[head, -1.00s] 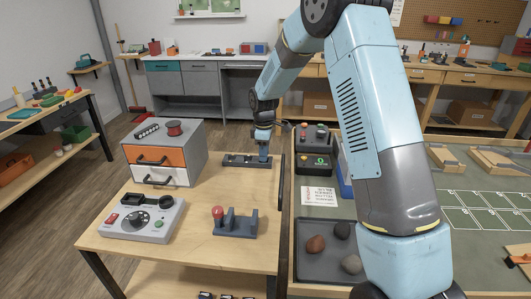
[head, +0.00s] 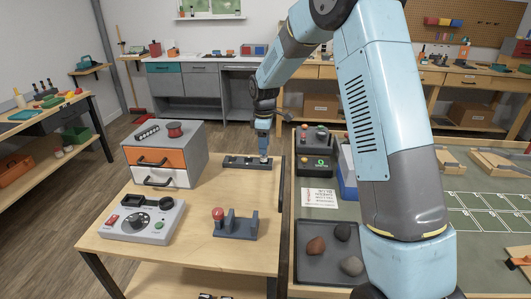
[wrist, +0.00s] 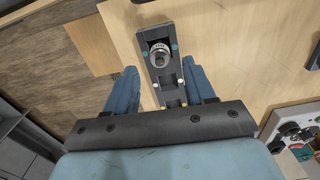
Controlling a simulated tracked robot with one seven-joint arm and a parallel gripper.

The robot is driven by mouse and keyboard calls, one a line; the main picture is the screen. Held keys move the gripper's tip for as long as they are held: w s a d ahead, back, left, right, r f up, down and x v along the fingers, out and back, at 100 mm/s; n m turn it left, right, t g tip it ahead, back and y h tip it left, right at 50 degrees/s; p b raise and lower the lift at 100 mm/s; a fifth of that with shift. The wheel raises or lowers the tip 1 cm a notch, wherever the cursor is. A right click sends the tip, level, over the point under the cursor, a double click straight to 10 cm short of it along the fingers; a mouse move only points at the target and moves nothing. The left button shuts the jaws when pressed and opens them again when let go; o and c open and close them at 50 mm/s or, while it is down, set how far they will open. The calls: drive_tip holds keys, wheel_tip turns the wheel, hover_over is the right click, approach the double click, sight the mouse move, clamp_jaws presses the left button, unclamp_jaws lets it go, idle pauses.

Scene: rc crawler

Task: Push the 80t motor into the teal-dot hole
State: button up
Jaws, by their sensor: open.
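A long dark block (head: 240,162) lies on the wooden table; it also shows in the wrist view (wrist: 151,30). A round silver motor (wrist: 160,55) stands at a hole in the block, with a teal dot (wrist: 174,47) beside it. Its label is too small to read, and I cannot tell how deep it sits. In the head view, a small pale piece, likely this motor (head: 264,159), shows at the block's right end. My gripper (wrist: 160,67) is open and empty, its blue fingers on either side of the block. In the head view it is above the block's right end (head: 264,151).
An orange-and-white drawer unit (head: 166,155) stands left of the block. A control box (head: 142,218) and a dark fixture with a red knob (head: 236,226) are nearer the front. A bench with trays (head: 315,165) adjoins at right. The table between block and fixture is clear.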

wheel_tip(320, 180, up, 7)
drive_tip(key=s+d+r+m+t, duration=0.1)
drive_tip(key=s+d+r+m, duration=0.35)
drive_tip(key=s+r, duration=0.4)
drive_tip(key=s+d+r+m+t, duration=0.25)
drive_tip(key=s+d+r, duration=0.25)
drive_tip(key=s+r, duration=0.3)
drive_tip(key=s+d+m+t, duration=0.1)
drive_tip(key=s+d+m, duration=0.2)
drive_tip(key=s, duration=0.8)
drive_tip(key=s+d+f+m+t, duration=0.1)
drive_tip(key=s+d+m, duration=0.3)
drive_tip(key=s, duration=0.8)
drive_tip(key=shift+f+m, duration=0.15)
drive_tip(key=shift+m, duration=0.55)
